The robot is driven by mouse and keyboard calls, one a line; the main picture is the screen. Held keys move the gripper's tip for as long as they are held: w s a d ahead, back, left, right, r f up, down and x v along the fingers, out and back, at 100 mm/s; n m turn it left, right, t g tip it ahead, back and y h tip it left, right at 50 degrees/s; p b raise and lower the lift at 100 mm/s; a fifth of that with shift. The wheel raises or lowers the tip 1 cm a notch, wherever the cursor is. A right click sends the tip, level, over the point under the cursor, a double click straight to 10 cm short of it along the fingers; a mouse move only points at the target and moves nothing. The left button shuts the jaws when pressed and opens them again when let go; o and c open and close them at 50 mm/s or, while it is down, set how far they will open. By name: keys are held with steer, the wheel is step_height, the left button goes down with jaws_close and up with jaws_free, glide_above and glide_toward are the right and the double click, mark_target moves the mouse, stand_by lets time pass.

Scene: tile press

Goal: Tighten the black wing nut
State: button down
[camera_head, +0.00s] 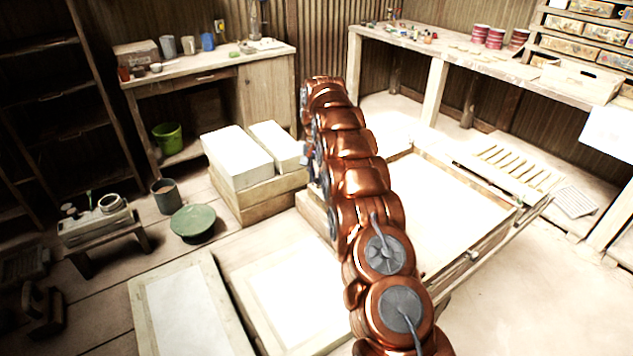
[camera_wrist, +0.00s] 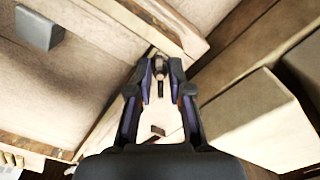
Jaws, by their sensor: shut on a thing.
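My gripper (camera_wrist: 160,68) shows in the wrist view, its two dark fingers with purple inner faces converging near the corner of a wooden frame (camera_wrist: 187,32). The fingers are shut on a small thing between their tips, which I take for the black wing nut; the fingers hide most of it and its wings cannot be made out. A small brown, rounded end (camera_wrist: 159,62) shows just at the fingertips. In the head view my copper-coloured arm reaches away and hides the gripper and the nut.
A dark grey block (camera_wrist: 38,28) lies on the pale surface in the wrist view. In the head view, white-topped blocks (camera_head: 237,158) stand left of my arm, and a large wooden-framed tray (camera_head: 500,222) lies right. A green round stool (camera_head: 193,221) stands on the left floor.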

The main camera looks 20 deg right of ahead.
steer(key=m+b, duration=0.1)
steer(key=m, duration=0.2)
steer(key=shift+f, duration=0.1)
steer(key=m+b, duration=0.2)
steer(key=m, duration=0.2)
steer(key=shift+m, duration=0.3)
stand_by(0.4)
steer(key=c, duration=1.1)
jaws_free()
